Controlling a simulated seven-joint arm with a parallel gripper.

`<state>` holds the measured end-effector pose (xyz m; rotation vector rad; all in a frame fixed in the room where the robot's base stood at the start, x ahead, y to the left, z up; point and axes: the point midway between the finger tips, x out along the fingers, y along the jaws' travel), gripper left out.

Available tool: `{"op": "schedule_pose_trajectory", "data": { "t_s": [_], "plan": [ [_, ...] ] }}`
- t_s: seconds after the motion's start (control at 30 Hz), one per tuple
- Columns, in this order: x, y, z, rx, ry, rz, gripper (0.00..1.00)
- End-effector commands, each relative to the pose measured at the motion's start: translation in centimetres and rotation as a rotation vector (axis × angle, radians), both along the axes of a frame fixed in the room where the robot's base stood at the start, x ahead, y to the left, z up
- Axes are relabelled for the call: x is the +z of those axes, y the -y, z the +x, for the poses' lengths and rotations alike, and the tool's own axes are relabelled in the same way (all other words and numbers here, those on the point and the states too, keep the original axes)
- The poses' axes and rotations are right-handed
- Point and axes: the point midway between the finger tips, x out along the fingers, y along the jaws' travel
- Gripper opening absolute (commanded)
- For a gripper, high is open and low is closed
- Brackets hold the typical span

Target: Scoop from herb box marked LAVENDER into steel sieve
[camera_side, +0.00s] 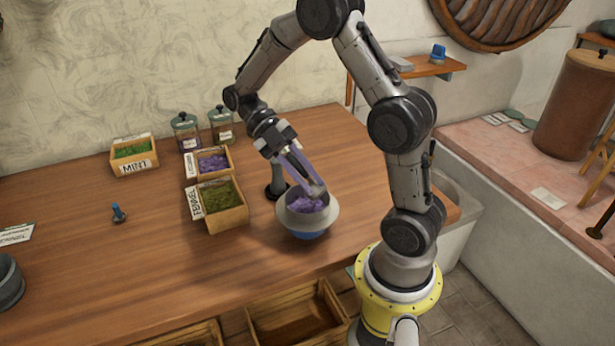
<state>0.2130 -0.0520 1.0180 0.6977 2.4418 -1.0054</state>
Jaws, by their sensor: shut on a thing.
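My gripper (283,148) is shut on a long scoop (299,172) with a purple tint, tilted down to the right. Its lower end is over the steel sieve (328,219). The sieve is a pale, wide-rimmed bowl with a blue base beneath it, near the table's front right. Purple herb (304,204) lies inside the sieve. A wooden box with purple herb (213,162) stands left of my gripper; its label is too small to read, and the purple matches lavender. Whether the scoop still carries herb is unclear.
The FENNEL box (226,219) stands just in front of the purple herb box, and the MINT box (134,156) is further left. Two lidded jars (186,133) stand behind. A dark post (275,184) is beside the sieve. The left tabletop is mostly clear.

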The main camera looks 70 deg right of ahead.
Motion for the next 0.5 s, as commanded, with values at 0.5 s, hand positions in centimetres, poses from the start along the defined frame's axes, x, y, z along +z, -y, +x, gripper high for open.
{"op": "schedule_pose_trajectory", "data": {
  "t_s": [0.5],
  "plan": [
    [1.2,0.0,0.0,0.0,0.009,-0.002,0.0]
  ]
}}
